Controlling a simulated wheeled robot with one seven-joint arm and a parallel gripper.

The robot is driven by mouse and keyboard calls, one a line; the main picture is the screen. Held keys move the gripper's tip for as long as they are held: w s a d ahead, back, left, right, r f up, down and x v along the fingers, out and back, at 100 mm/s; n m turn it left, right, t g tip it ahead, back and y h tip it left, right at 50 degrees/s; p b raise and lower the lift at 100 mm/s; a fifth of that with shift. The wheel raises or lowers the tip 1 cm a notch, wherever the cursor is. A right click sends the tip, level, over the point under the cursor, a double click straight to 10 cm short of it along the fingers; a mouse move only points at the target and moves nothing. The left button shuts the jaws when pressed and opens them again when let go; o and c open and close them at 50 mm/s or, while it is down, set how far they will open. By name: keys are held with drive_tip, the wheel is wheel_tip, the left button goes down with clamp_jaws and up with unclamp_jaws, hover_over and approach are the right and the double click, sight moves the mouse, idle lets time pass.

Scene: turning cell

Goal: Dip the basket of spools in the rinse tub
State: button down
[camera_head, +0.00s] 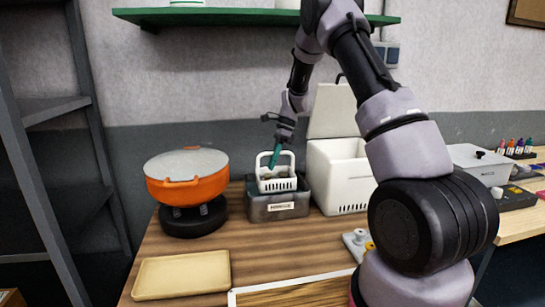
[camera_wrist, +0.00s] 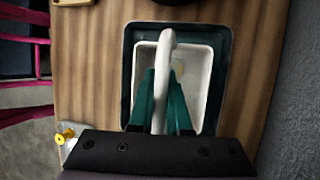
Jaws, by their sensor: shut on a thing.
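The white basket (camera_head: 278,185), with a tall handle and slotted wall, is upright over the grey rinse tub (camera_head: 278,207), within its outline. Its slots show above the tub's front rim; how deep its bottom sits is hidden. In the wrist view the basket (camera_wrist: 203,90) lies inside the rim of the tub (camera_wrist: 222,50), and a pale tan round thing, perhaps a spool (camera_wrist: 179,70), shows in it. My gripper (camera_head: 275,148), with teal fingers, is shut on the basket's handle (camera_wrist: 167,50) from above. The other contents are hidden.
An orange pot (camera_head: 188,185) stands on a black burner (camera_head: 190,220) left of the tub. A white box (camera_head: 340,180) with a raised lid stands close on its right. A tan tray (camera_head: 182,275) lies in front. Small white and yellow pieces (camera_head: 357,240) sit near my arm.

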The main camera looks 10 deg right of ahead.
sight(272, 153)
drive_tip(key=shift+f, duration=4.15)
drive_tip(key=shift+r, duration=6.3)
drive_tip(key=shift+r, duration=1.5)
